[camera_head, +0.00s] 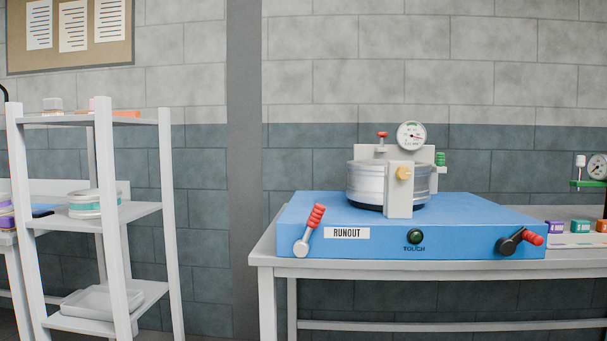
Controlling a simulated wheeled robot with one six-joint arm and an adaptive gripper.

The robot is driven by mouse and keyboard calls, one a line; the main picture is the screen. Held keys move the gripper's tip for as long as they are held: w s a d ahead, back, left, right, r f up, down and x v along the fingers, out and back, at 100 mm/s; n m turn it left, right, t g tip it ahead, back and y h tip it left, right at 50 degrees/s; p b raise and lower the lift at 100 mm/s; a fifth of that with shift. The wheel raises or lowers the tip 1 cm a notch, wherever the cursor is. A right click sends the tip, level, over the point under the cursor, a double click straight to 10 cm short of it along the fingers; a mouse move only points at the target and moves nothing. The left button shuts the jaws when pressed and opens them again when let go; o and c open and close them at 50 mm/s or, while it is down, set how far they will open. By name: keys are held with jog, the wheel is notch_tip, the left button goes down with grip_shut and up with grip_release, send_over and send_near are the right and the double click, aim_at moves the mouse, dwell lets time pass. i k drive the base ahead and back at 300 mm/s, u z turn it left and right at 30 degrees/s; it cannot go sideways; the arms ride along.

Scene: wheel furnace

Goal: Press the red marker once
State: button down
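A small red cap (382,134) sits on a short stem at the top left of the white bracket on the blue runout device (370,243). It stands left of the round dial gauge (411,136). A green ribbed knob (440,159) is on the bracket's right. Other red parts are the left lever grip (316,216), the right lever grip (531,238) and a small red block (602,226) at the right edge. No label says which red part is the marker. My gripper is not in view.
The device stands on a grey table (263,252) and holds a silver drum (363,181). A white shelf rack (166,220) stands at the left. A green-armed gauge stand (588,184) is at the right. A brick wall is behind.

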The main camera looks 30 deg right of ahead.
aim_at(382, 135)
jog(key=u, duration=2.55)
jog(key=k, duration=2.4)
jog(key=z, duration=2.7)
